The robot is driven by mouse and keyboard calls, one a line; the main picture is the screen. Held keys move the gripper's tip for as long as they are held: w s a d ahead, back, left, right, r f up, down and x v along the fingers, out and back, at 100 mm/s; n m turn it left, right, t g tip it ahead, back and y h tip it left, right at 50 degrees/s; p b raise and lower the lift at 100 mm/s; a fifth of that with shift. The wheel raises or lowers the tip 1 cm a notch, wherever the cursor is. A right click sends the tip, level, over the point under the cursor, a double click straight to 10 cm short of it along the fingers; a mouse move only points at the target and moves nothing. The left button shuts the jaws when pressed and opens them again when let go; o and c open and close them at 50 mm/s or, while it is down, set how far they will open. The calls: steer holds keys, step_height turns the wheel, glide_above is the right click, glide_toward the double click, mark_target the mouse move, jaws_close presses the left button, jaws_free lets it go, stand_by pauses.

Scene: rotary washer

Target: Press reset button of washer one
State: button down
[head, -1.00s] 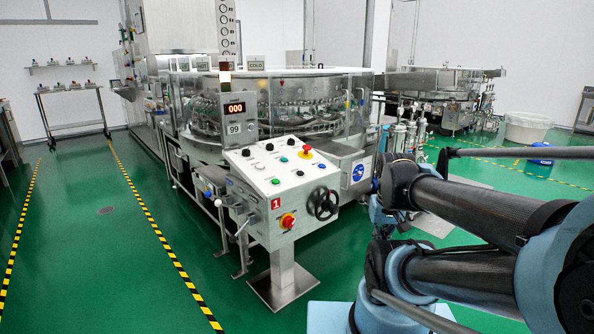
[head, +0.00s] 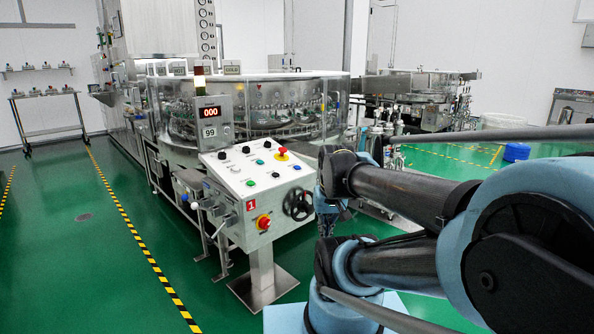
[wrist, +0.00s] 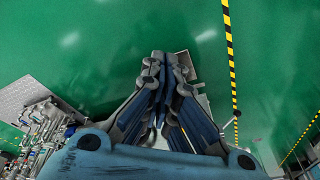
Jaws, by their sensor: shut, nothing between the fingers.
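Washer one's control panel (head: 228,182) stands on a metal post in the middle of the head view, with a red "1" label (head: 251,206) on its front. Its sloped top carries black knobs, a red mushroom button on yellow (head: 282,154), a green button (head: 250,183), a blue button and others. The button labels are too small to read, so I cannot tell which is reset. My gripper (wrist: 165,60) is shut and empty in the wrist view, pointing over green floor. In the head view my arm is right of the panel, and my gripper cannot be made out there.
The round glass-walled washer (head: 270,105) stands behind the panel. A black handwheel (head: 297,204) and a red-yellow switch (head: 263,222) stick out from the panel's front. A second machine (head: 420,85) stands at the back right. Green floor (head: 100,260) is open at the left.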

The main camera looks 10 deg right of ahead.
steer(key=w+a+r+m+t+y, duration=0.1)
steer(key=w+r, duration=0.2)
steer(key=w, duration=0.4)
steer(key=w+a+r+m+t+y, duration=0.1)
steer(key=w+r, duration=0.3)
steer(key=w, duration=0.4)
step_height(320, 180, up, 5)
steer(key=m+t+y, duration=0.1)
steer(key=m+t, duration=0.4)
steer(key=t, duration=0.2)
glide_above(297, 167)
steer(key=s+d, duration=0.2)
steer(key=d, duration=0.1)
steer(key=shift+s+d+f, duration=0.1)
steer(key=shift+d+f, duration=0.1)
steer(key=shift+w+a+f, duration=0.25)
steer(key=shift+w+f, duration=0.05)
steer(key=shift+f, duration=1.1)
steer(key=shift+w+a+f, duration=0.2)
steer(key=shift+w+f, duration=0.1)
steer(key=shift+f, duration=1.15)
steer(key=shift+w+a+f, duration=0.25)
steer(key=shift+w+f, duration=0.05)
steer(key=shift+f, duration=1.1)
steer(key=shift+a+f, duration=0.15)
steer(key=shift+f, duration=0.55)
steer(key=shift+s+r, duration=0.1)
steer(key=shift+r, duration=0.7)
